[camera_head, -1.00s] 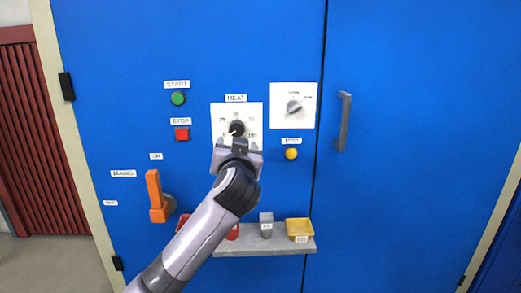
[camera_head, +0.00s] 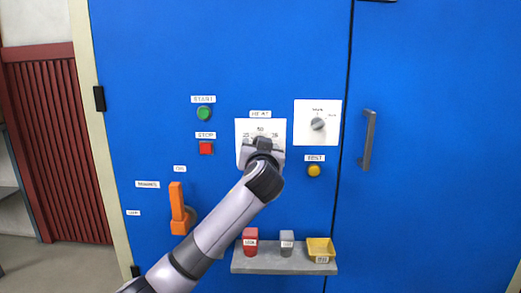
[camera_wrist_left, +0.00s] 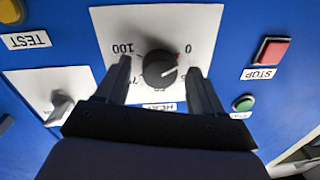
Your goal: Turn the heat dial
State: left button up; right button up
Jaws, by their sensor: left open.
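The heat dial (camera_wrist_left: 158,69) is a round black knob with a white pointer line on a white panel (camera_wrist_left: 100,22). In the left wrist view the panel is upside down, and the pointer points right, near the 0 side. My left gripper (camera_wrist_left: 159,66) is open, one finger on each side of the dial; I cannot tell whether they touch it. In the head view my left gripper (camera_head: 263,144) covers the dial on the HEAT panel (camera_head: 243,127), so the dial is hidden there. My right gripper is not in view.
A grey shelf (camera_head: 285,268) with small items juts out below.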

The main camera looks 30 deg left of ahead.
pick_arm(q)
jog(key=c, duration=1.1)
jog(key=shift+o, duration=0.2)
